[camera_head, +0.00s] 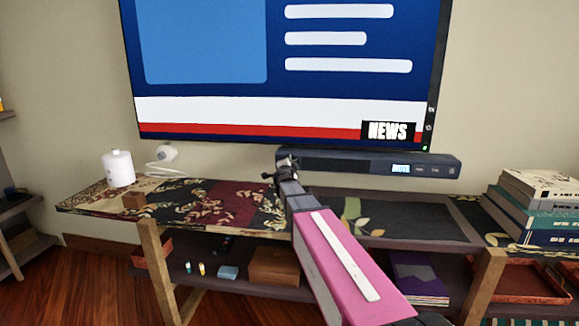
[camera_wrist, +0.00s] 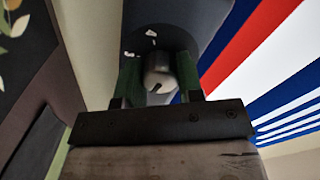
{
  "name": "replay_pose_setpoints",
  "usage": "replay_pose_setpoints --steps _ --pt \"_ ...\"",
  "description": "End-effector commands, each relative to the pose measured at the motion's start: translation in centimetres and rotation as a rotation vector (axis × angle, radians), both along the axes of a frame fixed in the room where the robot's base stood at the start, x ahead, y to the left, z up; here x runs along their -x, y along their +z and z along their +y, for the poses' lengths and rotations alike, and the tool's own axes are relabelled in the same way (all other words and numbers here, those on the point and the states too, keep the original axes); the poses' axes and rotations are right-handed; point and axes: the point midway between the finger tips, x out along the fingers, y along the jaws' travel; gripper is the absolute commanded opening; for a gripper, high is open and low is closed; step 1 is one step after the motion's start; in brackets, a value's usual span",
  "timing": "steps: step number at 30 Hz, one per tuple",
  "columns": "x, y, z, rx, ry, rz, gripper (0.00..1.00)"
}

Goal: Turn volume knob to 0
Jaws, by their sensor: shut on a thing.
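A long dark soundbar (camera_head: 340,163) is under the television, with a lit display (camera_head: 401,169) that appears to read MUTE. My gripper (camera_head: 285,165) is at the soundbar's left end, mostly hiding it in the head view. In the wrist view, my gripper (camera_wrist: 160,80) has its two green-lined fingers on either side of a round silver-grey volume knob (camera_wrist: 158,70) on the dark end of the soundbar (camera_wrist: 190,22). The gripper is shut on the knob. A small dark mark shows on the knob's face.
The television (camera_head: 280,110) is directly above the soundbar. A shelf table (camera_head: 400,224) stands below, with a white canister (camera_head: 118,168) at left and stacked books (camera_head: 535,205) at right. A white camera-like device (camera_head: 166,153) is near the wall.

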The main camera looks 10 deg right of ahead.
Motion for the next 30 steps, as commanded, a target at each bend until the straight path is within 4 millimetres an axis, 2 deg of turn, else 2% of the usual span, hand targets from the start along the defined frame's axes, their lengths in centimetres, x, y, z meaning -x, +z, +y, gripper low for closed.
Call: replay_pose_setpoints --steps 30 --pt "0.14 -0.17 -0.03 0.917 0.001 0.3 0.11"
